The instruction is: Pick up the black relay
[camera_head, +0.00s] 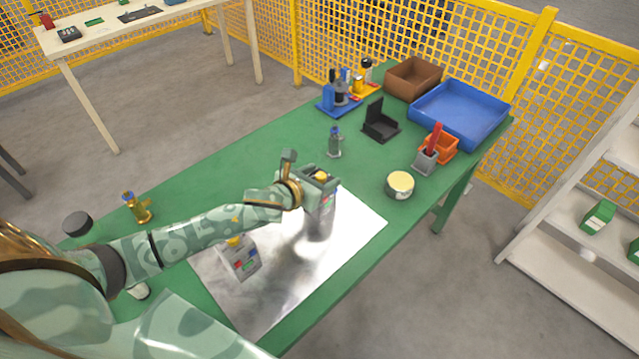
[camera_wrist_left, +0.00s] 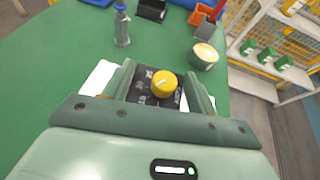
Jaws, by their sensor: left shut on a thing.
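My left gripper (camera_head: 322,184) is shut on a block with a yellow knob on top, over the far part of the shiny metal sheet (camera_head: 350,232). In the left wrist view, the block's top (camera_wrist_left: 143,88) is black with white marks, between the two fingers (camera_wrist_left: 158,92). In the head view its side (camera_head: 327,207) looks grey with small coloured patches. It may be the black relay; I cannot tell for sure. Whether its base touches the sheet is unclear. A similar grey block (camera_head: 243,262) stands on the near part of the sheet. My right gripper is not in view.
On the green table, a grey bottle-like part (camera_head: 335,142), a black holder (camera_head: 381,124), a yellow-topped round tin (camera_head: 400,185) and a grey cup (camera_head: 425,162) stand beyond the gripper. Blue (camera_head: 470,108) and brown (camera_head: 413,75) trays stand at the far end. A brass fitting (camera_head: 138,208) stands left.

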